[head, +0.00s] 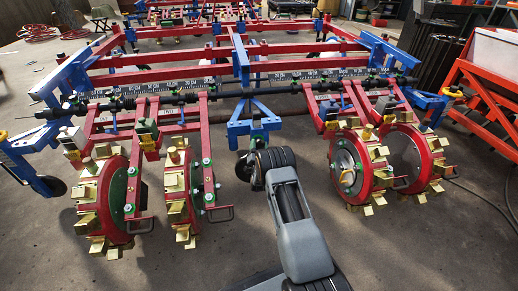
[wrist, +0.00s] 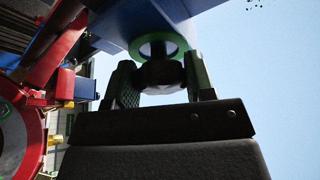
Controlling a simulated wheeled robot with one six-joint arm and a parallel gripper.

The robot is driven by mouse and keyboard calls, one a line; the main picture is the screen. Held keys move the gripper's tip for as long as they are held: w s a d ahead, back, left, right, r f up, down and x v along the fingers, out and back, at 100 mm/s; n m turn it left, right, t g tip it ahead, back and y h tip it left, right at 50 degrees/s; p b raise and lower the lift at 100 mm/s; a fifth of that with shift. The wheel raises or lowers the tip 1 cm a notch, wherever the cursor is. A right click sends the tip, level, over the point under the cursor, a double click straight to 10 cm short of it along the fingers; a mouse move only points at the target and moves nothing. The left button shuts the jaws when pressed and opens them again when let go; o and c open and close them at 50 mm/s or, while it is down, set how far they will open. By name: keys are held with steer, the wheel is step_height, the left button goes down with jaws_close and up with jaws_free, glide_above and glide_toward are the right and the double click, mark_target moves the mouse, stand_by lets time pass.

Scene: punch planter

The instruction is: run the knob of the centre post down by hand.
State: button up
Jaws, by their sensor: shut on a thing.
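In the wrist view, my gripper (wrist: 161,78) is shut on the dark, rounded knob (wrist: 161,72), with one green-and-black finger on each side of it. The knob sits right under a green ring (wrist: 181,44) on the underside of the blue centre post (wrist: 118,22). The fingers hide the sides of the knob. In the head view, the blue centre bracket (head: 253,127) hangs from the middle of the red frame. My arm's wrist reaches up to just in front of it, and the knob and fingertips are hidden there.
Red wheels with brass punches stand left (head: 112,195) and right (head: 358,165) of my arm. A long scale bar (head: 165,87) crosses the frame. An orange rack (head: 485,85) is at the right. The concrete floor (head: 35,250) is clear at front left.

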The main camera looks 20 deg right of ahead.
steer(key=o, duration=0.9)
steer(key=p+v, duration=0.4)
steer(key=v, duration=0.9)
steer(key=shift+s+a+p, duration=0.15)
steer(key=shift+s+p, duration=0.15)
steer(key=shift+s, duration=0.05)
steer(key=shift+f, duration=0.1)
